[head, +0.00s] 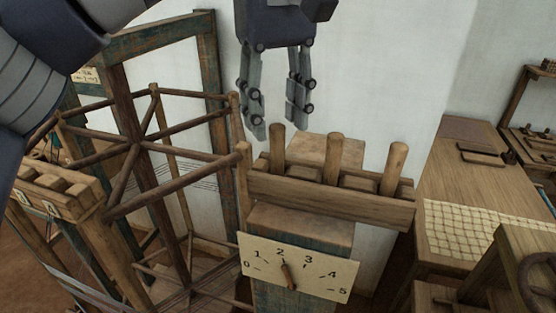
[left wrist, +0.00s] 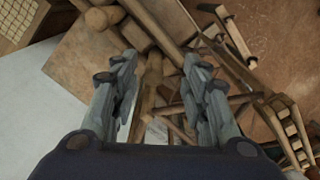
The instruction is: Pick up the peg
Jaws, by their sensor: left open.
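Upright wooden pegs stand in a beam (head: 330,198) in the head view: a left peg (head: 277,150), a middle peg (head: 333,160) and a right peg (head: 394,170). The task does not say which peg is meant. My left gripper (head: 278,128) hangs above the beam, fingers pointing down and apart, with nothing between them. Its tips are at about the top of the left peg in the picture. In the left wrist view, the open fingers (left wrist: 160,65) have a peg-like round wooden piece (left wrist: 153,70) showing between them. My right gripper is not in view.
A plate with numbers 0 to 5 and a pointer (head: 310,266) is below the beam. A wooden reel frame (head: 135,155) stands close on the left. A table with a checked cloth (head: 470,235) is on the right. A white wall (head: 390,70) is behind.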

